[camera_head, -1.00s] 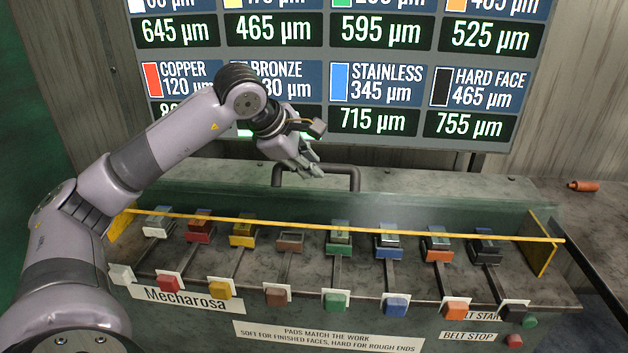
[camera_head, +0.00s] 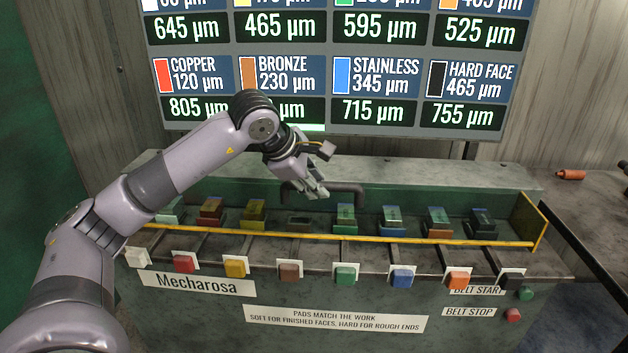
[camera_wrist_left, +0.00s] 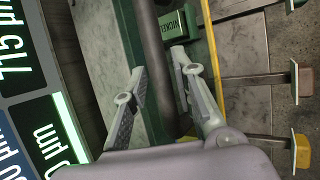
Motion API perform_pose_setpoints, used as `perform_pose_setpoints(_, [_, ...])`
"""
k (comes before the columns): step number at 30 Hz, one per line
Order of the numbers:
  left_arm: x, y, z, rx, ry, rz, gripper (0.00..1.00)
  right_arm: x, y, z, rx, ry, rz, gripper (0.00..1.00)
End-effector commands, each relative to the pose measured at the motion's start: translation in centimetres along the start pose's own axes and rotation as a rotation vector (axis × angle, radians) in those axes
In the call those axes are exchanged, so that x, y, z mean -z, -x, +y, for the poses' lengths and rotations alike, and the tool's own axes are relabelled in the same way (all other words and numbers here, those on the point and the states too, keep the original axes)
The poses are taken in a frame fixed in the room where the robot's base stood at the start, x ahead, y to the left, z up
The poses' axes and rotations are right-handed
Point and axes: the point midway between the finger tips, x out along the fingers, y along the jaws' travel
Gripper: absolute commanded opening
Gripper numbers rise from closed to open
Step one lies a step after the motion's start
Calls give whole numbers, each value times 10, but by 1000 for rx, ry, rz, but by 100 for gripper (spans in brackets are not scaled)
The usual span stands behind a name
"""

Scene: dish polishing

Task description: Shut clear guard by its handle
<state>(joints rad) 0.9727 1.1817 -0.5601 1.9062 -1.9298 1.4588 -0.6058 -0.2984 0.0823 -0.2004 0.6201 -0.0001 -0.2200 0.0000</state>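The clear guard has a yellow front edge (camera_head: 330,238) that runs across the machine just below the row of coloured pads. Its dark bar handle (camera_head: 352,196) stands in front of the back ledge. The clear panel itself is hardly visible. My right gripper is not in view.
Several coloured blocks, such as a green one (camera_head: 345,274), line the machine's front. A yellow end plate (camera_head: 528,220) stands at the right. A thickness display (camera_head: 330,60) is behind. An orange cylinder (camera_head: 570,174) lies on the right-hand surface.

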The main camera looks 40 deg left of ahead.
Motion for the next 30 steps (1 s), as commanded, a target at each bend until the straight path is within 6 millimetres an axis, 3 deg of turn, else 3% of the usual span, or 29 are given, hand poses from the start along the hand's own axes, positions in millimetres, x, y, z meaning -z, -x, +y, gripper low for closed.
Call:
perform_pose_setpoints(5, [0,0,1,-3,1,0,38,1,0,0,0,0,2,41])
perform_pose_setpoints(16, [0,8,2,-7,1,-1,38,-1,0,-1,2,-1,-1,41])
perform_pose_setpoints(30, [0,98,2,-8,0,-1,38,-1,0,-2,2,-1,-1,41])
